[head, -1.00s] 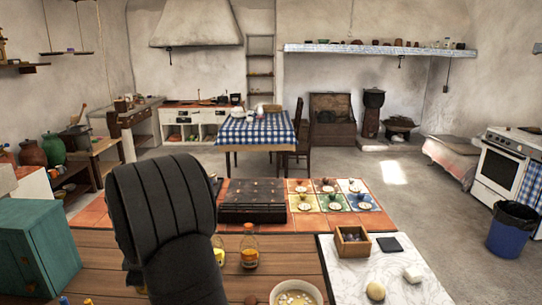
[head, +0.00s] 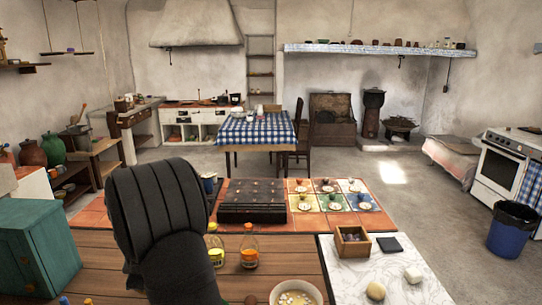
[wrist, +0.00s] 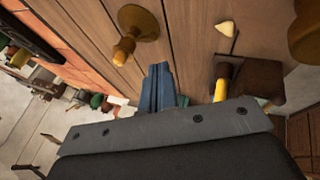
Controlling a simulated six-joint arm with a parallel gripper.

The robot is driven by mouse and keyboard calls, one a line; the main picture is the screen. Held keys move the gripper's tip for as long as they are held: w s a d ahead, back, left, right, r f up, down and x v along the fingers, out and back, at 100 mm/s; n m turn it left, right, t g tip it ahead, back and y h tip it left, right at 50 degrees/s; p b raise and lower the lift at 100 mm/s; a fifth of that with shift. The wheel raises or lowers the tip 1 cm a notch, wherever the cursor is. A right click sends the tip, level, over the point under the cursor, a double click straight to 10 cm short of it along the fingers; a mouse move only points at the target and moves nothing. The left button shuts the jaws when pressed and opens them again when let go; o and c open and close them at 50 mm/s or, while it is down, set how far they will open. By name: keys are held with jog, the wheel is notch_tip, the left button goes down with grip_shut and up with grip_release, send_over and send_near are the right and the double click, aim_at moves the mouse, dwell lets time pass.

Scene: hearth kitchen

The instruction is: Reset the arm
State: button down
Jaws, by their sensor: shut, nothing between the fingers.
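My arm (head: 165,215) rises dark and ribbed at the left front of the head view, over the wooden counter (head: 110,270). My gripper does not show there. In the wrist view, the narrow blue-grey fingers of my gripper (wrist: 158,75) stick out beyond a grey metal bar. They are together with nothing between them. They point over wooden planks, apart from the objects around them as far as I can tell.
A bowl (head: 296,294) is at the front edge. A black hob (head: 253,201) lies behind. A wooden box (head: 352,241) stands on the marble board (head: 345,277). A teal cabinet (head: 38,245) is left.

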jog(key=x, duration=0.5)
jog(key=shift+w, duration=0.15)
jog(key=shift+w+a+r+g, duration=0.15)
jog(key=shift+w+r+g, duration=0.05)
jog(key=shift+w+g, duration=0.45)
jog(key=d+r+m+g+h, duration=0.1)
jog(key=d+r+m, duration=0.2)
jog(key=r+m, duration=1.1)
jog(key=shift+d+r, duration=0.2)
jog(key=shift+r, duration=1.7)
jog(key=shift+g, duration=0.25)
jog(key=c, duration=2.1)
grip_release()
